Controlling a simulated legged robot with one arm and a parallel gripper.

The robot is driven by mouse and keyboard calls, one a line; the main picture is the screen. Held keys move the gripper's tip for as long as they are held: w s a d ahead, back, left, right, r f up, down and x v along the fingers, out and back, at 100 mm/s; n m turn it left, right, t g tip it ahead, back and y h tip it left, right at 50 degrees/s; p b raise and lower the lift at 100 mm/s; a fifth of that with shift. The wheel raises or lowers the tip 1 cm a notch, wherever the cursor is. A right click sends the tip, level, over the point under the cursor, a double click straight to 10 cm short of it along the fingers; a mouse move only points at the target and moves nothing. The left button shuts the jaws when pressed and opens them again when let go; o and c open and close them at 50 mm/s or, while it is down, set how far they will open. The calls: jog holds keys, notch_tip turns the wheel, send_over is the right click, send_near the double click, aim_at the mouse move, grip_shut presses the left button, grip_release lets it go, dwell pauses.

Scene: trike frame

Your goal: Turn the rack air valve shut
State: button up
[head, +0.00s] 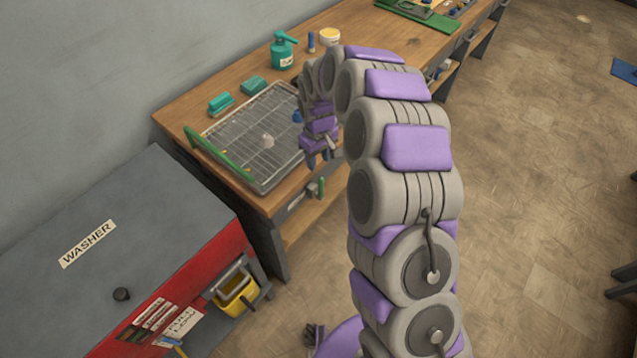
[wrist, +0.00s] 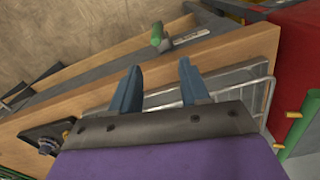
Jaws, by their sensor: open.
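The rack air valve, with a green handle (head: 322,187), sits on the front edge of the wooden bench beside a small label plate (head: 296,201). In the wrist view the green handle (wrist: 157,37) stands out past the bench edge, beyond my fingertips. My gripper (head: 322,158) is above the right side of the wire rack, near the bench front. In the wrist view my gripper (wrist: 159,75) is open, its two blue fingers apart with nothing between them. The handle is clear of the fingers. The valve body is partly hidden.
A teal bottle (head: 283,50) stands behind. The grey and red washer (head: 160,215) and a yellow bucket (head: 236,290) are at left. Floor is open at right.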

send_over(321, 184)
jog(key=w, duration=0.1)
jog(key=f, duration=0.3)
jog(key=f+b, duration=0.1)
jog(key=f, duration=0.1)
jog(key=shift+d+f, duration=0.3)
jog(key=shift+d, duration=0.1)
jog(key=f, duration=0.2)
jog(key=a+f, duration=0.1)
jog(key=f, duration=0.1)
jog(key=f+b, duration=0.1)
jog(key=f, duration=0.1)
jog(key=shift+a+f, duration=0.3)
jog(key=shift+f, duration=0.3)
jog(key=shift+d+f, duration=0.1)
jog(key=shift+d, duration=0.55)
jog(key=shift+a, duration=0.5)
jog(key=c, duration=0.5)
jog(key=shift+d, duration=0.2)
grip_shut()
